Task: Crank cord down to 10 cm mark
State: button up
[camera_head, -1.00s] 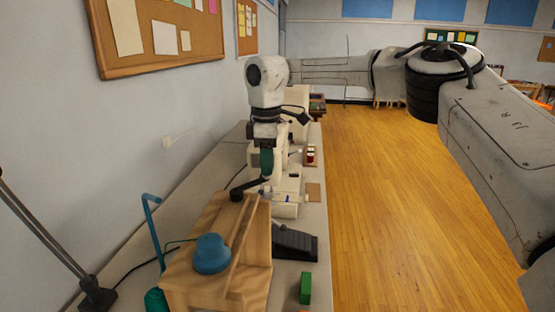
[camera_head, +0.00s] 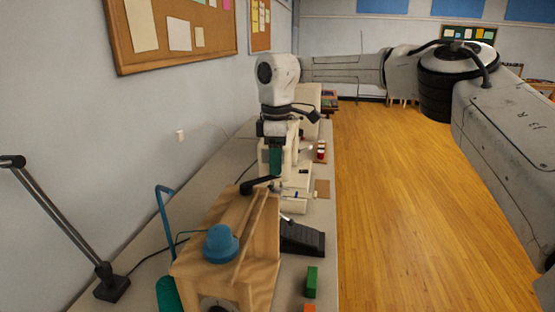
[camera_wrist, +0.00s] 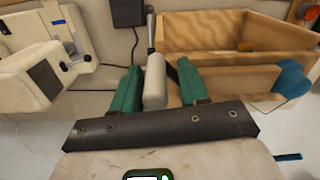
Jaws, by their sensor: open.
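A wooden box (camera_head: 232,250) stands on the near end of the bench, with a blue round knob or spool (camera_head: 221,243) on it. In the wrist view the box (camera_wrist: 205,32) is upper right, with the blue part (camera_wrist: 291,78) at its right side. A black crank arm (camera_head: 258,185) sticks out at the box's far end. In the wrist view a pale grey handle (camera_wrist: 154,82) on a metal rod stands between the teal fingers of my gripper (camera_wrist: 158,68). My gripper (camera_head: 275,160) is open around it; contact cannot be told. No 10 cm mark is legible.
A white sewing machine (camera_wrist: 38,72) is left of my gripper. A black foot pedal (camera_head: 302,238), a green block (camera_head: 312,281) and an orange block (camera_head: 309,308) lie right of the box. A black lamp (camera_head: 112,284) stands at left. The wooden floor (camera_head: 410,220) at right is clear.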

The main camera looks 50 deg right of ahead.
jog(key=shift+o, duration=0.3)
jog(key=shift+d, duration=0.15)
jog(key=shift+r, duration=0.5)
notch_tip(320, 180, up, 10)
jog(key=shift+f, duration=0.15)
